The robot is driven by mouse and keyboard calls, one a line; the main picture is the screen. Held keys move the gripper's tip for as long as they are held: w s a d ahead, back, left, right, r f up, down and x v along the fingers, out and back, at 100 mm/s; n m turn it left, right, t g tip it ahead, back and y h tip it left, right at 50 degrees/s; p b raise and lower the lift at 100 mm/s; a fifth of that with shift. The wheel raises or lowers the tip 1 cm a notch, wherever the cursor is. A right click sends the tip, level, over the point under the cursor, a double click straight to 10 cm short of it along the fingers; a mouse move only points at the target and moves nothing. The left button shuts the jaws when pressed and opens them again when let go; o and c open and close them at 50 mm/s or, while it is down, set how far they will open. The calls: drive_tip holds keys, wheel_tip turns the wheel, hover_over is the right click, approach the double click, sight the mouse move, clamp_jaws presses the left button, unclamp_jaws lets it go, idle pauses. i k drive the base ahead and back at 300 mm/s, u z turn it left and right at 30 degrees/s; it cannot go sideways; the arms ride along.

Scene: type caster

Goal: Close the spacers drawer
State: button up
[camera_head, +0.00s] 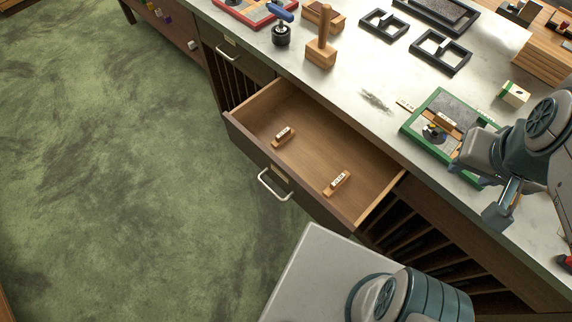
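A wooden drawer (250,153) stands pulled out of the bench front, with its open top showing. Its front carries a pale bar handle (272,187) and a small label plate that is too small to read. Two small wooden blocks with pale lettered tops lie inside, one at the left (284,136) and one nearer the right front (337,183). What seems to be my gripper (497,214) is at the right, over the bench edge, to the right of the drawer and apart from it. Its fingers are not clear enough to judge.
A closed drawer (236,45) is farther left. The green floor (120,180) before the drawer is clear.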

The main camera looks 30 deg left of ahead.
sight(323, 145)
drive_tip(key=k, duration=0.45)
drive_tip(key=u, duration=0.95)
drive_tip(key=i, duration=0.2)
drive_tip(key=z, duration=0.15)
drive_tip(key=k, duration=0.95)
drive_tip(key=u, duration=0.95)
drive_tip(key=i, duration=0.5)
